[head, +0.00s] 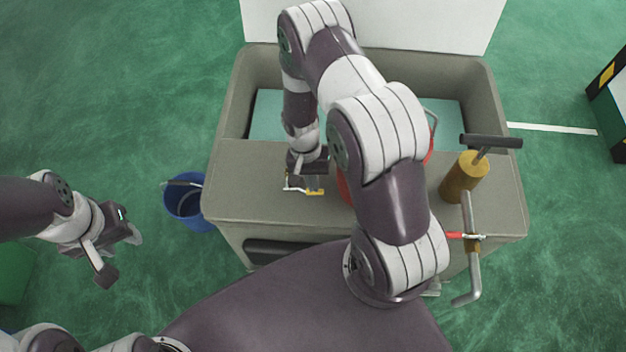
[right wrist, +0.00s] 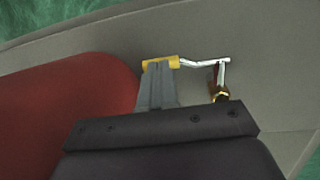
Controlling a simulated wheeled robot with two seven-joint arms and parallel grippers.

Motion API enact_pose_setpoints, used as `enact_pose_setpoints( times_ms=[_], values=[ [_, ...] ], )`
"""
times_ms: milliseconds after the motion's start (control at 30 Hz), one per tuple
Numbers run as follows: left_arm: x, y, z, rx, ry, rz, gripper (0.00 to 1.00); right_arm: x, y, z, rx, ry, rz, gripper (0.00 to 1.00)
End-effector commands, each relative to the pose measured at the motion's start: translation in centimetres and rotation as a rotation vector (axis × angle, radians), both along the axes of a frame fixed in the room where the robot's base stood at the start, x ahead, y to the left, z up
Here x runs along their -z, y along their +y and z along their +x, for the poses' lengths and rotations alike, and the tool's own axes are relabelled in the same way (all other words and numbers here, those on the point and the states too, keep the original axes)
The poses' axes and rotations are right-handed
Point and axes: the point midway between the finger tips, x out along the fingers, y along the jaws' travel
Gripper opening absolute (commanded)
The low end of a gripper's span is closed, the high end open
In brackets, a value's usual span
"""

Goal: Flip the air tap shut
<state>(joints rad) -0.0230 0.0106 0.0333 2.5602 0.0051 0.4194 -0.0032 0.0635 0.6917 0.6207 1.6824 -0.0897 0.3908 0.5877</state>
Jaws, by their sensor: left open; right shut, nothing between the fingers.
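A tap with a silver cranked lever and a yellow end sleeve (head: 315,191) sits on the grey bench top, left of a red rounded body (head: 344,184). In the right wrist view the yellow sleeve (right wrist: 160,63) lies to the left and the brass tap body (right wrist: 219,92) to the right. My right gripper (head: 307,183) is shut and empty; its fingertips (right wrist: 158,68) are right at the sleeve, and I cannot tell if they touch it. My left gripper (head: 121,256) is open and empty, off the bench to the left.
A brass cylinder (head: 464,178) with a dark T-handle stands at the bench's right, beside a bent grey pipe with a small red lever (head: 464,236). A blue bucket (head: 188,205) is on the floor left of the grey bench (head: 250,180). My right arm hides the bench's middle.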

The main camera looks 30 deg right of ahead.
Motion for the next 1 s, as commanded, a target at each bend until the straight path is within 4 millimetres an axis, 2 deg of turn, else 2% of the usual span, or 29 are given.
enact_pose_setpoints(
  times_ms=[400, 633, 900, 1000],
  values=[
    [0.1, 0.0, 0.0, 0.0, 0.0, 0.0, 0.43, 0.5, 0.0, -0.1, 0.0, -0.001, 0.0, 0.0],
    [1.2, 0.0, 0.0, 0.0, 0.0, 0.0, 0.43, 2.6, -0.5, -0.6, 0.001, -0.001, 0.001, 0.0],
    [1.2, 0.0, 0.0, 0.0, 0.0, 0.0, 0.43, 2.8, -0.5, -1.0, 0.0, 0.009, 0.001, 0.0],
    [1.2, 0.0, 0.0, 0.0, 0.0, 0.0, 0.43, 2.2, -0.5, -0.8, 0.0, 0.008, 0.001, 0.0]
  ],
)
